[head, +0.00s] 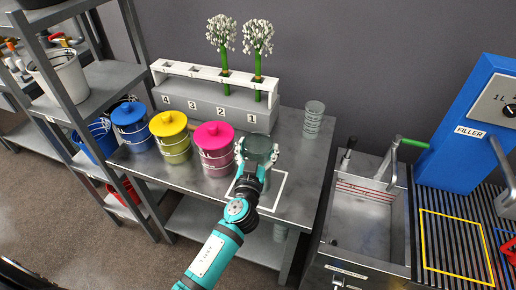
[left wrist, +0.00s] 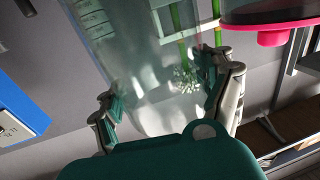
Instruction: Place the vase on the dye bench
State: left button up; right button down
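The clear glass vase (head: 260,146) is at the right part of the grey bench (head: 307,165), above or in a white square outline (head: 280,187). My left gripper (head: 257,158) has its fingers on both sides of the vase. In the left wrist view the glass vase (left wrist: 150,75) fills the space between the fingers (left wrist: 162,95), which appear to press on its wall. The vase's base is hidden behind my gripper in the head view, so I cannot tell whether it touches the bench.
Blue (head: 131,125), yellow (head: 171,136) and pink (head: 214,148) lidded pots stand left of the vase. Behind is a numbered rack (head: 215,107) with two white flowers. A ribbed glass (head: 313,119) stands at the back right. A sink (head: 364,215) and blue filler (head: 470,125) are right.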

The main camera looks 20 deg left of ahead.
pick_arm(q)
jog(key=o, duration=0.4)
jog(key=shift+w+a, duration=0.1)
jog(key=shift+r+p, duration=0.3)
jog(key=shift+p, duration=0.05)
jog(key=s+d+b, duration=0.1)
jog(key=s+b, duration=0.2)
jog(key=s, duration=0.9)
jog(key=shift+d+f+b, duration=0.15)
jog(key=shift+d+b, duration=0.15)
jog(key=shift+b, duration=0.05)
